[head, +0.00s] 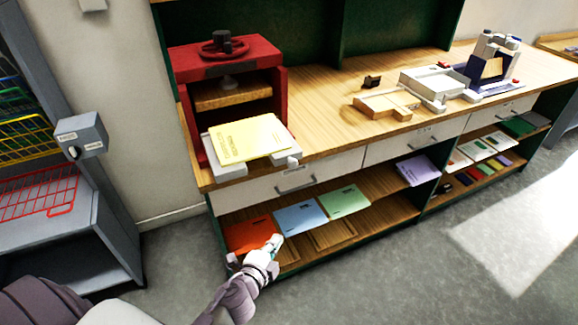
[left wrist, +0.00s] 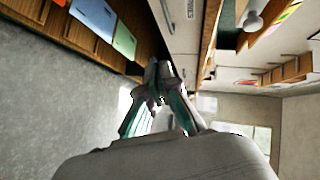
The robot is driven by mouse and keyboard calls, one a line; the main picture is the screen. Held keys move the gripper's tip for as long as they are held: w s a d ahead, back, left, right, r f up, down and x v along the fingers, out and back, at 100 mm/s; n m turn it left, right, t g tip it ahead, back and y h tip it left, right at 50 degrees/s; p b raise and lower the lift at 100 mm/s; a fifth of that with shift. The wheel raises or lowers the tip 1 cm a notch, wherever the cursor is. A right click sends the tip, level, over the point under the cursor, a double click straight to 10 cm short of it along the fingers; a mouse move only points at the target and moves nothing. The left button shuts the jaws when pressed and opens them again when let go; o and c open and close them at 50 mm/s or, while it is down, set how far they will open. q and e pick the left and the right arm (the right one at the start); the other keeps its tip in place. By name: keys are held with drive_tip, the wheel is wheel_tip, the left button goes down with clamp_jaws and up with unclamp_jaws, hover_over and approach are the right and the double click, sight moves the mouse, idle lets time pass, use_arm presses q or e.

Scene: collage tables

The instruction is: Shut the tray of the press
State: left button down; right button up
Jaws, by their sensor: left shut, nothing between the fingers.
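The red press (head: 225,62) stands at the left end of the wooden bench, with a round handwheel on top. Its white tray (head: 228,172) sticks out of the front towards me. A yellow booklet (head: 248,138) lies on the tray and covers most of it. A pale knob (head: 292,162) shows at the tray's front right. My left gripper (head: 274,243) is shut and empty, low in front of the bench's lower shelf, below and apart from the tray. Its closed fingers also show in the left wrist view (left wrist: 157,75). My right gripper is not in view.
Orange (head: 250,236), blue (head: 300,216) and green (head: 343,201) booklets lie on the lower shelf near my left gripper. White drawers (head: 295,181) run under the bench top. A grey rack with wire baskets (head: 38,195) stands at the left. The floor in front is clear.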

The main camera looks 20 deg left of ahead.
use_arm(q)
wheel_tip(320, 180, up, 13)
drive_tip(key=w+m+t, duration=0.2)
drive_tip(key=t, duration=0.1)
drive_tip(key=p, duration=0.3)
approach(294, 164)
drive_tip(key=w+d, duration=0.3)
drive_tip(key=w+a, duration=0.3)
drive_tip(key=shift+w+f, duration=0.15)
drive_tip(key=shift+w+a, duration=0.1)
drive_tip(key=shift+a, duration=0.05)
drive_tip(key=w+a+b, duration=0.2)
drive_tip(key=w+a, duration=0.1)
drive_tip(key=a, duration=0.1)
drive_tip(key=w+a+b, duration=0.2)
drive_tip(key=w+a, duration=0.1)
drive_tip(key=a, duration=0.1)
drive_tip(key=w+a+b, duration=0.2)
drive_tip(key=w+a, duration=0.2)
drive_tip(key=shift+w+a+b, duration=0.3)
drive_tip(key=shift+w+a, duration=0.05)
drive_tip(key=shift+w, duration=0.05)
drive_tip(key=shift+d, duration=0.1)
